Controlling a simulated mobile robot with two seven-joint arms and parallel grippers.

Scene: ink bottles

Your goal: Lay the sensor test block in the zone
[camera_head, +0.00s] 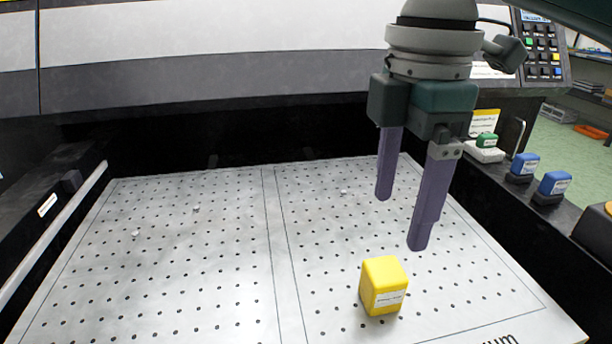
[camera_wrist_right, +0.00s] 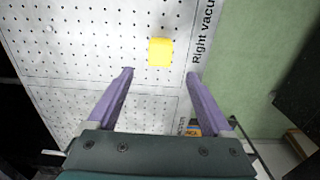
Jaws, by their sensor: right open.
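A yellow block (camera_head: 383,286) with a white label stands upright on the perforated metal plate (camera_head: 236,250). The label is too small to read. The block is inside the right-hand outlined zone (camera_head: 458,300), near its front. My right gripper (camera_head: 401,222) is open and empty above the plate, with its two purple fingers pointing down, behind and a little right of the block in the head view. In the right wrist view, the block (camera_wrist_right: 160,52) shows just beyond the open fingertips (camera_wrist_right: 160,73), apart from them. My left gripper is not in view.
A keypad (camera_head: 541,50) is at the upper right. A rail (camera_head: 55,235) runs along the left edge. Most of the plate is clear.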

